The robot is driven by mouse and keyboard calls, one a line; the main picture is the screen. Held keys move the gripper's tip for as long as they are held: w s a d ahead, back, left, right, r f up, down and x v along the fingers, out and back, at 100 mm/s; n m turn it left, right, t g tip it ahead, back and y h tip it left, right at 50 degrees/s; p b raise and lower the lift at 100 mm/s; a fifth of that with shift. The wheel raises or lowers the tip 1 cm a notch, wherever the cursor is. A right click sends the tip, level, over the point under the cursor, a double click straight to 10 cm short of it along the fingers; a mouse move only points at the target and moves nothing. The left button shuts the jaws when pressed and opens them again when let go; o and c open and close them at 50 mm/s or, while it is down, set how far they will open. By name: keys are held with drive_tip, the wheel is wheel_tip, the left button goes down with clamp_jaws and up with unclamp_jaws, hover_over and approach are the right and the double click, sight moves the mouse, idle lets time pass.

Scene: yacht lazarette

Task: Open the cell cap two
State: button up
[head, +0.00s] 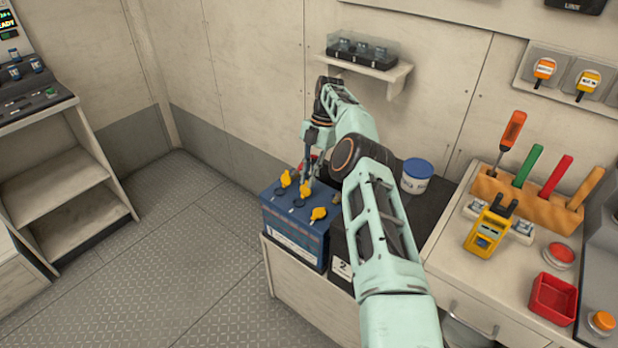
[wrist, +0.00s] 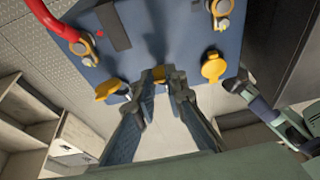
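A blue battery (head: 296,236) stands on the low bench, with three yellow cell caps along its top. The middle cap (head: 305,188) is below my gripper (head: 307,176); another cap is behind it (head: 285,179) and one is nearer the front (head: 318,213). The other caps show to the left (wrist: 108,90) and right (wrist: 214,68). My fingers hide part of the middle cap. I cannot see numbers on the caps.
A red cable (wrist: 52,20) joins the blue battery's terminal. A tool rack (head: 530,200), yellow meter (head: 488,238) and red tray (head: 553,299) are farther right. The floor at left is clear.

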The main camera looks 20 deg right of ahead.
drive_tip(key=o, duration=0.5)
drive_tip(key=shift+s+a+f, duration=0.15)
drive_tip(key=shift+s+f, duration=0.1)
drive_tip(key=shift+f, duration=0.1)
drive_tip(key=shift+c, duration=0.2)
drive_tip(key=shift+w+r, duration=0.15)
drive_tip(key=shift+r, duration=0.05)
drive_tip(key=shift+w+r+p, duration=0.1)
drive_tip(key=shift+r+p, duration=0.15)
drive_tip(key=shift+p, duration=0.55)
drive_tip(key=h+p, duration=0.1)
drive_tip(key=p, duration=0.2)
drive_tip(key=shift+a+r, duration=0.1)
drive_tip(key=shift+r, duration=0.05)
drive_tip(key=shift+t+p, duration=0.3)
drive_tip(key=shift+p, duration=0.2)
